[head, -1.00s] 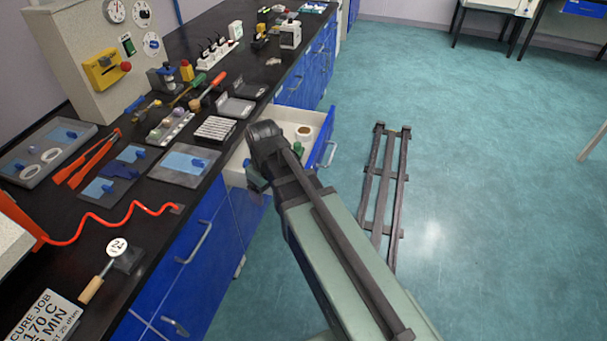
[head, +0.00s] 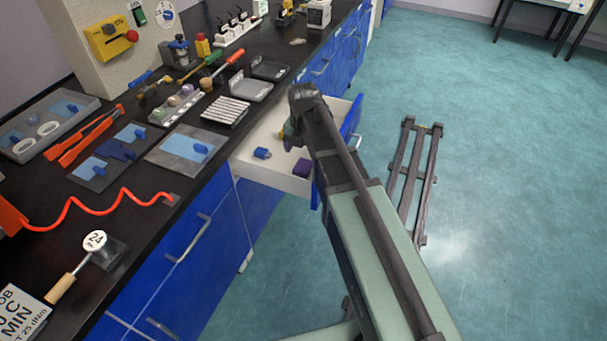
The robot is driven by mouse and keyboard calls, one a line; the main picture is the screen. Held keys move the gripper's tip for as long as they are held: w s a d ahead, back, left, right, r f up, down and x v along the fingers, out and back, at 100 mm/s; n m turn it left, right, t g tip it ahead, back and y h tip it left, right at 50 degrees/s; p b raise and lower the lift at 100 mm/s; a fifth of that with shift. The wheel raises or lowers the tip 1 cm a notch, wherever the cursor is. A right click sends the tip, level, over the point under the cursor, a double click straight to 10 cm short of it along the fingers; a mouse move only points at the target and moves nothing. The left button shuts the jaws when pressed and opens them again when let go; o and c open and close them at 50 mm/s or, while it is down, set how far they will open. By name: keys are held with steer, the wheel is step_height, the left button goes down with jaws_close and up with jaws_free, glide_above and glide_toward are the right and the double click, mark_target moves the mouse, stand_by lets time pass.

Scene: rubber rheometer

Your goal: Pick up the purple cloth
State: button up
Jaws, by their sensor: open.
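A small dark purple folded piece, which looks like the purple cloth (head: 303,168), lies in the open white drawer (head: 256,172) below the bench edge. It is near the drawer's front, just left of my arm. My arm reaches up from the bottom right and passes over the drawer's right part, hiding some of what lies inside. My gripper's fingers do not show; they are hidden behind the arm or out of sight. Nothing is seen touching the purple cloth.
A small blue item (head: 262,153) lies in the drawer left of the purple cloth. The black bench (head: 130,240) carries trays, orange tongs (head: 85,138), a rack and a coiled red cable (head: 110,207). A dark frame (head: 415,180) lies on the open floor to the right.

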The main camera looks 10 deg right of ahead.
mark_target(303, 165)
steer(key=f+b, duration=0.4)
steer(key=f, duration=0.1)
steer(key=f+b, duration=0.2)
steer(key=f, duration=0.1)
steer(key=shift+w, duration=0.3)
steer(key=shift+r, duration=0.3)
steer(key=c, duration=1)
steer(key=shift+r, duration=0.1)
step_height(303, 165, up, 20)
steer(key=p, duration=2)
